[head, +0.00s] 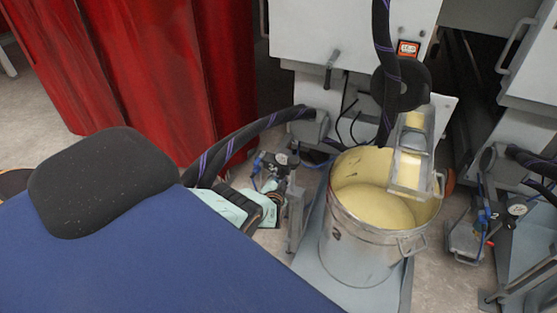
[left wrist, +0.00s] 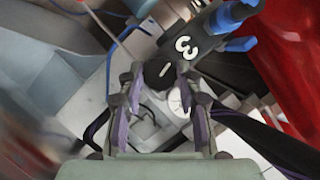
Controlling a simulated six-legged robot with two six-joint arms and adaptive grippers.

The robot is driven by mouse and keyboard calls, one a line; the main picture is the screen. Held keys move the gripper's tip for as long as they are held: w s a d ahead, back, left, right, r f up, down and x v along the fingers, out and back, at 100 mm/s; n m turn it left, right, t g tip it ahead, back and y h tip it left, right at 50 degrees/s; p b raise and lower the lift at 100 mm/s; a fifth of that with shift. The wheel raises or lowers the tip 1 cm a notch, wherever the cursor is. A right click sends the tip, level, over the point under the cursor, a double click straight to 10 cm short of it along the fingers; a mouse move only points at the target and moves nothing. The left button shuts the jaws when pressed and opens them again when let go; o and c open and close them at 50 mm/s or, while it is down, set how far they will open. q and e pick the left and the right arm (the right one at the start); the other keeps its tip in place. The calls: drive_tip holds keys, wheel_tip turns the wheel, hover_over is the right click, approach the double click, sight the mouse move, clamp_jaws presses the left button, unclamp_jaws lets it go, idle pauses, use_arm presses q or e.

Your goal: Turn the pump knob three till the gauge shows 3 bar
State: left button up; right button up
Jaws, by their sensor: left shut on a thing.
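The black pump knob (left wrist: 158,72) with a white mark on its face shows in the left wrist view, beside a black part labelled 3 (left wrist: 187,46). My left gripper (left wrist: 160,76) is shut on the knob, one finger on each side. A round pale gauge (left wrist: 177,101) sits just behind the right finger and is partly hidden; its reading is too small to tell. In the head view, my pale green left gripper (head: 262,205) reaches the pump unit (head: 275,163) left of the bucket. My right gripper is not in view.
A thick black hose (head: 245,140) runs behind the gripper. A red curtain (head: 175,70) hangs at left. Another pump unit (head: 490,215) stands at right.

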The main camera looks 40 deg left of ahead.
use_arm(q)
drive_tip(key=shift+w+r, duration=0.1)
drive_tip(key=o, duration=1.2)
drive_tip(key=shift+c, duration=0.2)
drive_tip(key=shift+s, duration=0.2)
drive_tip(key=shift+s+d, duration=0.2)
drive_tip(key=shift+s, duration=0.05)
drive_tip(key=v, duration=0.6)
drive_tip(key=shift+s+d, duration=0.2)
drive_tip(key=shift+s, duration=0.05)
drive_tip(key=shift+r, duration=0.1)
